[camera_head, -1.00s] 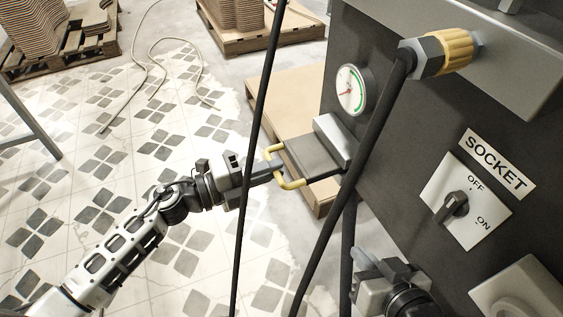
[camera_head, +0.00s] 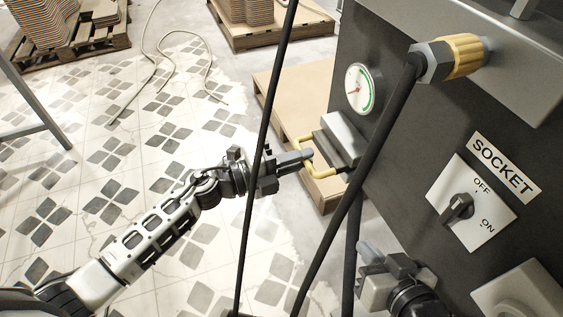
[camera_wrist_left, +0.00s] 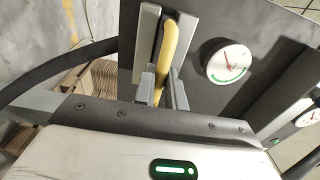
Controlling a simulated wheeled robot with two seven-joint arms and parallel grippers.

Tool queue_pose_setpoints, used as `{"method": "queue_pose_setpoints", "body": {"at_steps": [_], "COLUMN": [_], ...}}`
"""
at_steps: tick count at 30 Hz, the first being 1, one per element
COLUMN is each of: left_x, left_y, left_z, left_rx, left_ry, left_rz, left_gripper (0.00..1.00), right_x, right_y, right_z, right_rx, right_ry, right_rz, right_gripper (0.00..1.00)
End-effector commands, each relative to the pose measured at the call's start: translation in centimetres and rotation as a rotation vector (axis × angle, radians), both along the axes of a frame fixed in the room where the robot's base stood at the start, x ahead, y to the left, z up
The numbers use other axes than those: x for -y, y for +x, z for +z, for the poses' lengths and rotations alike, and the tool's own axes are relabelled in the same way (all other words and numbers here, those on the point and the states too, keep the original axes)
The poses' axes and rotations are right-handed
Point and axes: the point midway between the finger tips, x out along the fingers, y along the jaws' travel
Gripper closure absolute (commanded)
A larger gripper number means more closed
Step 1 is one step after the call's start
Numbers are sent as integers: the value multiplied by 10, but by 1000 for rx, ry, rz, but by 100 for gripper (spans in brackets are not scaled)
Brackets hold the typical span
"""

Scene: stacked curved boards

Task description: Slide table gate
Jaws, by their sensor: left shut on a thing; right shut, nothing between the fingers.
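The gate's yellow handle (camera_head: 322,173) sticks out to the left of a grey slotted housing (camera_head: 343,137) on the dark machine. Only a short piece of the dark gate plate (camera_head: 325,151) shows between the handle and the housing. My left gripper (camera_head: 306,155) is shut on the yellow handle. The left wrist view shows the handle (camera_wrist_left: 168,45) between the two fingers, with the slot behind it. My right gripper (camera_head: 370,255) is shut and empty, low in front of the machine, partly hidden by a black cable.
Black cables (camera_head: 350,200) hang in front of the gate area. A round gauge (camera_head: 363,89) sits above the housing. A socket switch (camera_head: 457,208) and a yellow-ringed connector (camera_head: 455,58) are on the right. A pallet (camera_head: 290,85) lies behind; the tiled floor at left is mostly open.

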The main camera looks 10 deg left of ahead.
Motion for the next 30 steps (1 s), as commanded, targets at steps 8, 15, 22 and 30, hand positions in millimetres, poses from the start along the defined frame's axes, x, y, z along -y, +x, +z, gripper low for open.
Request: {"method": "queue_pose_setpoints", "body": {"at_steps": [8, 15, 22, 30], "left_x": [9, 8, -4, -27], "left_y": [5, 5, -3, -18], "left_z": [0, 0, -1, -1], "left_rx": [0, 0, -1, -1], "left_ry": [0, 0, 3, 3], "left_rz": [-1, 0, 1, 0], "left_gripper": [68, 65, 65, 65], "right_x": [0, 0, 0, 0], "right_y": [0, 0, -1, -1], "right_z": [0, -1, 0, 2], "right_rx": [-1, -3, -6, -6], "right_ry": [1, 0, -1, -1], "right_rz": [1, 1, 1, 1], "right_gripper": [100, 100, 100, 100]}}
